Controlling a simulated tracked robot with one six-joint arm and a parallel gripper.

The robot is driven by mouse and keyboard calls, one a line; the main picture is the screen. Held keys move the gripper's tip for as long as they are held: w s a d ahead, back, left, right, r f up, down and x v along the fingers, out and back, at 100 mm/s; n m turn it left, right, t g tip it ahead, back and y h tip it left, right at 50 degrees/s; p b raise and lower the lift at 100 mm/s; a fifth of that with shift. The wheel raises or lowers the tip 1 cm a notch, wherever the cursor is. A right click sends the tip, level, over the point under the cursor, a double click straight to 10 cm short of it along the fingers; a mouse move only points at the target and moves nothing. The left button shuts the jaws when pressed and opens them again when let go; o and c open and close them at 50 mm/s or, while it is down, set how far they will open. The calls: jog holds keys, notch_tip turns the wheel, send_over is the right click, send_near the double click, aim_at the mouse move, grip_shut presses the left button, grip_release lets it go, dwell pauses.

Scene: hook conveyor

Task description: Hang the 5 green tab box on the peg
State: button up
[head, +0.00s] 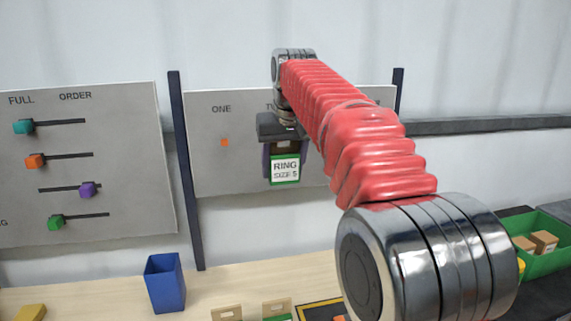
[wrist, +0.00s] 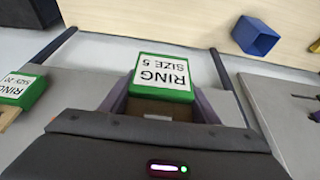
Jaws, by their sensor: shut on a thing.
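My gripper (head: 285,150) is shut on a green box (head: 285,170) labelled "RING SIZE 5", held upright in front of the white board (head: 233,170). In the wrist view, the same box (wrist: 160,75) shows upside down between the two fingers of my gripper (wrist: 163,100), with part of its tan tab showing. The board carries "ONE" and a partly covered second heading. The peg is not visible; my arm and gripper cover part of the board. Another green box (wrist: 20,85), "RING SIZE 20", is at the left of the wrist view; its support is unclear.
A dark post (head: 186,170) stands left of the board. A slider board (head: 85,165) is further left. A blue bin (head: 165,283) and tan-tabbed boxes (head: 277,308) are on the wooden table (head: 225,285). A green bin (head: 545,255) with cartons is at right.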

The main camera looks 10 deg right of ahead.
jog(key=shift+w+d, duration=0.1)
jog(key=shift+d, duration=0.15)
jog(key=shift+w, duration=0.15)
jog(key=w+f, duration=0.1)
jog(key=w, duration=0.8)
jog(key=shift+w, duration=0.15)
dwell(1.5)
jog(key=shift+w+f, duration=0.1)
